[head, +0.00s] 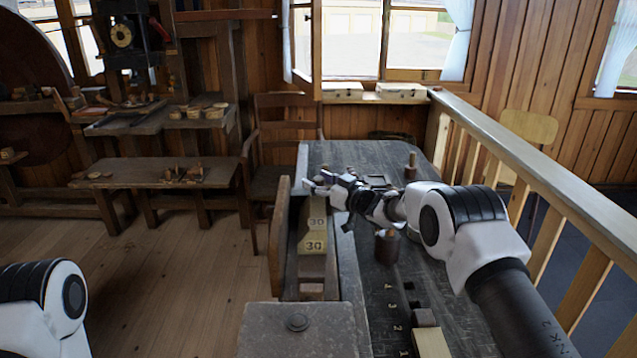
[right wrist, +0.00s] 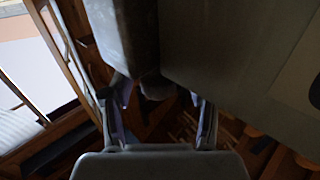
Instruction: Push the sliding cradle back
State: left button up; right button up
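A pale wooden piece marked "30" twice (head: 313,243) lies in a long slot at the left side of the dark bench; it looks like the sliding cradle, though I cannot be certain. My right gripper (head: 325,188) is above the far end of this slot, just beyond the marked piece. The right wrist view shows its two fingers (right wrist: 160,118) apart, with a dark rounded form beyond them. I cannot tell whether they touch anything. My left gripper is out of view.
The dark bench top (head: 345,155) carries a far peg (head: 410,166), a nearer dark spool (head: 387,247) and a pale block (head: 432,342). A grey block with a knob (head: 300,335) closes the slot's near end. A wooden railing (head: 540,170) runs along the right.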

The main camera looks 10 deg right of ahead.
jog(key=shift+s+d, duration=0.4)
jog(key=shift+s, duration=0.05)
jog(key=v, duration=1)
jog(key=shift+s, duration=0.4)
jog(key=shift+d, duration=0.15)
